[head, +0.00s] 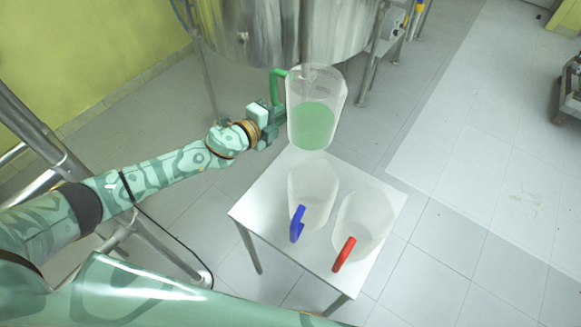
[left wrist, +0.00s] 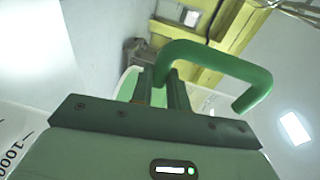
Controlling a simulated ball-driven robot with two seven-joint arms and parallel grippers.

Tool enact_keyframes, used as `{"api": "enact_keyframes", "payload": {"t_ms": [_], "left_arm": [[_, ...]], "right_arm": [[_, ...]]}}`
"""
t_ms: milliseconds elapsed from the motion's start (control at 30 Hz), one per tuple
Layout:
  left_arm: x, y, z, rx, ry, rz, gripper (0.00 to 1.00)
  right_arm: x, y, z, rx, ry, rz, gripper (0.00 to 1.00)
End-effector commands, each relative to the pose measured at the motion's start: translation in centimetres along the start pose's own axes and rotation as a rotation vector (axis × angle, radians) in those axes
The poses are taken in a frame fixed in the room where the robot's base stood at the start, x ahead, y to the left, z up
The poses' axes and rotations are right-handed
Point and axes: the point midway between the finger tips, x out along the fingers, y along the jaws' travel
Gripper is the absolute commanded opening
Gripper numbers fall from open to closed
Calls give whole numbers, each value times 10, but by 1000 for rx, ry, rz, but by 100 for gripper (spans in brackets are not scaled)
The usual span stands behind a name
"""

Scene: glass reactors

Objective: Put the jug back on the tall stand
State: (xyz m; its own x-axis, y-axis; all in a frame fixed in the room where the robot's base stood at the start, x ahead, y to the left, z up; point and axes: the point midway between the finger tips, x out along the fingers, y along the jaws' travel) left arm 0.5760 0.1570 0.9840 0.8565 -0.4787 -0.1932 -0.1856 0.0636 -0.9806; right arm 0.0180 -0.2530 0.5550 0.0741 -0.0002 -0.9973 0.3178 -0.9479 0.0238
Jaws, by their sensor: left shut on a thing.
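A clear jug (head: 316,92) with a green handle holds green liquid in its lower part. My left gripper (head: 275,112) is shut on its green handle, and the jug appears held above the back edge of a white-topped stand (head: 270,207). In the left wrist view the green handle (left wrist: 225,62) passes between the gripper's fingers (left wrist: 168,90). Two more clear jugs stand on the stand: one with a blue handle (head: 297,223) and one with a red handle (head: 343,254). Both look empty. My right gripper is not in view.
A large steel vessel (head: 290,30) on legs stands behind the held jug. A metal frame (head: 40,130) is at the left. A wheeled cart (head: 570,95) is at the far right. The tiled floor right of the stand is clear.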

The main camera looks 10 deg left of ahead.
Motion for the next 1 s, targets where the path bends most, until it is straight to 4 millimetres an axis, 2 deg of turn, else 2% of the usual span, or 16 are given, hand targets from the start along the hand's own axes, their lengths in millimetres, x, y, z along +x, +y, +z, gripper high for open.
{"api": "enact_keyframes", "payload": {"t_ms": [33,300,400,533,767,1000], "left_arm": [[6,25,1,-7,1,1,0],[21,103,4,-6,0,2,0],[26,126,4,-6,1,2,0],[29,144,5,-4,0,0,0],[31,152,6,-2,0,-4,0],[38,190,7,-4,0,0,0]], "right_arm": [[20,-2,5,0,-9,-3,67],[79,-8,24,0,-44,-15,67],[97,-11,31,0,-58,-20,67],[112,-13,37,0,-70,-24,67],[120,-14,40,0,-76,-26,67],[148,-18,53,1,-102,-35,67]]}}
